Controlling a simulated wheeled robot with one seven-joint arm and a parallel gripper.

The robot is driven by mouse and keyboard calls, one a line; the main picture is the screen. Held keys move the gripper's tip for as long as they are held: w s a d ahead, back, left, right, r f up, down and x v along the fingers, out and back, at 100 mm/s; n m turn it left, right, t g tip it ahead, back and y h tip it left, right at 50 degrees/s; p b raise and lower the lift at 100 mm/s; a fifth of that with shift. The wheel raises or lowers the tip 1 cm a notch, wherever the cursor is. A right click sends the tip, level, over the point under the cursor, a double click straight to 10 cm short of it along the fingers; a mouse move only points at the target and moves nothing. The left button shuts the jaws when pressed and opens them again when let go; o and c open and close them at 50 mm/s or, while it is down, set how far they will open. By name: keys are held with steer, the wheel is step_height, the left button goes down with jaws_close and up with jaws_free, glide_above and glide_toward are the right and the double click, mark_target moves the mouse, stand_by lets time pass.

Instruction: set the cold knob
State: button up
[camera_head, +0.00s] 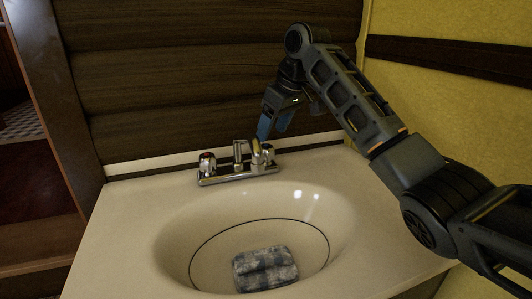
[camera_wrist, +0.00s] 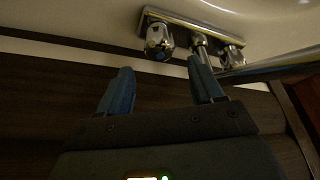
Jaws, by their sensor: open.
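The cold knob (camera_head: 267,152) is the clear, chromed right-hand knob of the faucet. In the wrist view the cold knob (camera_wrist: 159,43) shows a blue mark and lies just beyond the gap between my fingertips. My gripper (camera_head: 272,132) reaches down from above, close to the cold knob. Its two blue fingers are apart and empty in the wrist view (camera_wrist: 159,65). They do not appear to be around the knob; exact contact in the head view is hard to tell. The hot knob (camera_head: 207,161), with a red mark, is at the faucet's left end.
The chrome faucet spout (camera_head: 239,153) stands between the knobs. The cream basin (camera_head: 175,235) holds a grey-blue patterned bundle (camera_head: 265,268). A dark wood panel (camera_head: 180,80) rises close behind the faucet, and a yellow wall (camera_head: 450,90) stands on the right.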

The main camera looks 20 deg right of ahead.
mark_target(266, 145)
steer(key=x, duration=0.6)
steer(key=shift+w+f+b, duration=0.1)
steer(key=shift+f+b, duration=0.1)
steer(key=shift+b, duration=0.2)
steer(key=shift+a, duration=0.1)
steer(key=shift+c, duration=0.4)
steer(key=c, duration=0.9)
